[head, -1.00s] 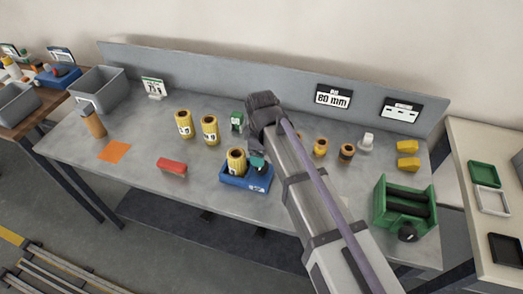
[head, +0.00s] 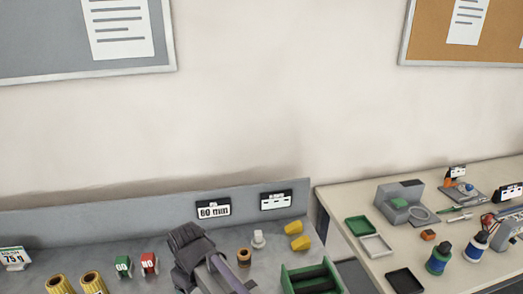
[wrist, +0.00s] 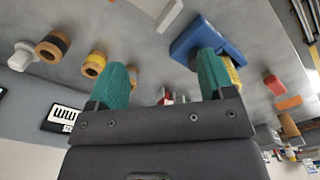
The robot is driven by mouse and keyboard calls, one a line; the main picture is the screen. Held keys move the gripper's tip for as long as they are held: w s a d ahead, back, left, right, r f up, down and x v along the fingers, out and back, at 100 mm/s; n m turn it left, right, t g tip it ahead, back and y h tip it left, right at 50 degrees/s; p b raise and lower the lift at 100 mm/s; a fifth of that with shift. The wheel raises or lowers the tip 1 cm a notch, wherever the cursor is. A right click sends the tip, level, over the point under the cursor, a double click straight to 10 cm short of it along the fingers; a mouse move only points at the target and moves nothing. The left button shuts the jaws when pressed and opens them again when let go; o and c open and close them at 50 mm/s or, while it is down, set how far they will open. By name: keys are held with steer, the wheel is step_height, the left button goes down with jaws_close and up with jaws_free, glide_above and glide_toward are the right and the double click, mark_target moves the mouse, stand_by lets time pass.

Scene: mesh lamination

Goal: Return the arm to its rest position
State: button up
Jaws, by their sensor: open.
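My gripper (wrist: 162,68) shows in the wrist view with two teal fingers spread apart and nothing between them. In the head view the dark end of my arm (head: 190,247) is above the grey table, in front of its back panel; the fingers are hidden there. In the wrist view a blue tray (wrist: 222,38) lies beyond the right finger, with a yellow roll (wrist: 233,75) partly hidden by that finger.
Left of my arm are yellow rolls (head: 59,284), a green GO block (head: 123,266) and a red NO block (head: 149,263). Right are a white part (head: 259,239), yellow blocks (head: 297,236) and a green roller device (head: 312,279). A pale side table (head: 350,210) stands further right.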

steer(key=w+d+m, duration=0.1)
steer(key=d+m, duration=1.1)
steer(key=d, duration=2.4)
steer(key=shift+d, duration=0.35)
